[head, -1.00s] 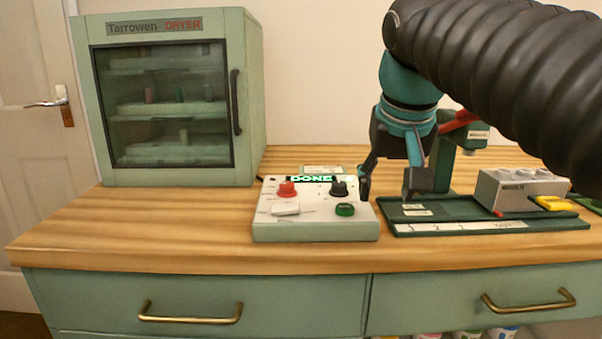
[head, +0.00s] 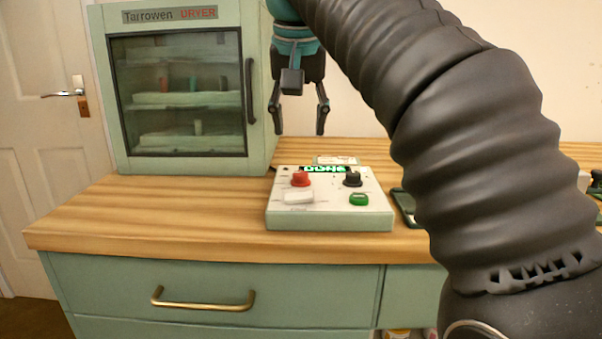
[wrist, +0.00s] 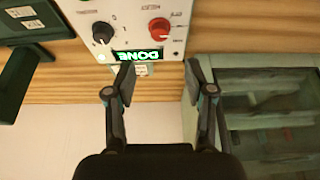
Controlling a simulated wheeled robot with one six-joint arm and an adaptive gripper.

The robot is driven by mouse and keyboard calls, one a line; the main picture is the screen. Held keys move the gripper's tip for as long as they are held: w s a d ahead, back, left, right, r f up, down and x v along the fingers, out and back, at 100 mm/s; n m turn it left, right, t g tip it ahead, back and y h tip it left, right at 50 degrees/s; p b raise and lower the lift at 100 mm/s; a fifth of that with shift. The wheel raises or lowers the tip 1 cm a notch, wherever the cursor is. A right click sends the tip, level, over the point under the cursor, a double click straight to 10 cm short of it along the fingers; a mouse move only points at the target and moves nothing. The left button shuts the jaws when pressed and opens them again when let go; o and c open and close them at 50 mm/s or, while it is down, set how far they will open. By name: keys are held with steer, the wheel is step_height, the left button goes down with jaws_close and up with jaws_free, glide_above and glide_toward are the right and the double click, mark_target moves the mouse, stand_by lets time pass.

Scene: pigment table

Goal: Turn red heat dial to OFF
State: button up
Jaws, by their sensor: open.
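The red heat dial (head: 301,179) sits at the upper left of the white control box (head: 330,219), which stands on the wooden counter. In the wrist view the red dial (wrist: 159,28) is upside down at the top, right of centre. Its exact setting is too small to read. A black dial (head: 352,179) is at its right, with a green button (head: 359,199) and a white switch (head: 298,197) in front. The lit display (head: 326,169) reads DONE. My gripper (head: 298,132) is open and empty, above and behind the box, apart from the dial.
A green dryer cabinet (head: 262,105) with a glass door and handle stands close behind left of the box. A dark green tray (head: 404,207) lies to the right, partly hidden by my arm. The counter (head: 170,215) left of the box is clear.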

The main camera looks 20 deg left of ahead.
mark_target(300, 172)
steer(key=b+x, duration=0.3)
steer(key=x, duration=0.7)
steer(key=shift+w, duration=0.1)
steer(key=shift+c, duration=0.3)
jaws_close()
